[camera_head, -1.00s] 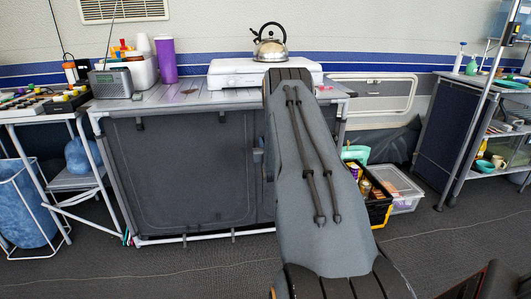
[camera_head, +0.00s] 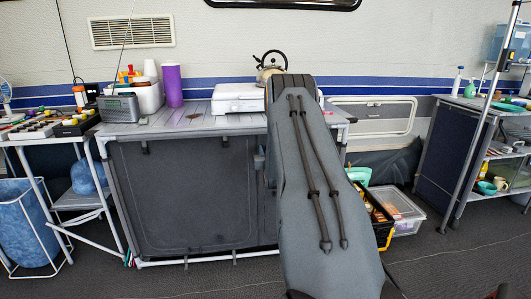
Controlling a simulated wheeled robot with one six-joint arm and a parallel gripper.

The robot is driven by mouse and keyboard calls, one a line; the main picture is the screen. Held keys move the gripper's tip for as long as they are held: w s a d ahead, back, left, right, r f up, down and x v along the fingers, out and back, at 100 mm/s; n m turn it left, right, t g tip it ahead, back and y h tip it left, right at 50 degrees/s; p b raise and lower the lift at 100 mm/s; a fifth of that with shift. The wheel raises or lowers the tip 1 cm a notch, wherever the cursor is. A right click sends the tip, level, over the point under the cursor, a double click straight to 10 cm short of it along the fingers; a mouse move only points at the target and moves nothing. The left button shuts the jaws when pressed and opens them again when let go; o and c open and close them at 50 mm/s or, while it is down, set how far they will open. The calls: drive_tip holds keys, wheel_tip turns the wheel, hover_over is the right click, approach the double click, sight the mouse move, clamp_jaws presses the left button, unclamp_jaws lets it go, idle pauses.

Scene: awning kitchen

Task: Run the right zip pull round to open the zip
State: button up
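The dark grey fabric front of the kitchen unit (camera_head: 190,190) faces me, with a rounded seam line running round its left panel. The panel looks closed and flat. I cannot make out the zip pull. My own grey arm link stands in front of the unit's right part and hides it.
A yellow-black crate (camera_head: 384,236) and clear box (camera_head: 402,212) sit on the floor right. Side tables flank the unit.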

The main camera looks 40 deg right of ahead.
drive_tip(key=shift+o, duration=0.3)
drive_tip(key=shift+f, duration=0.1)
drive_tip(key=v, duration=0.7)
drive_tip(key=shift+s+a+p, duration=0.2)
drive_tip(key=shift+s+p, duration=0.15)
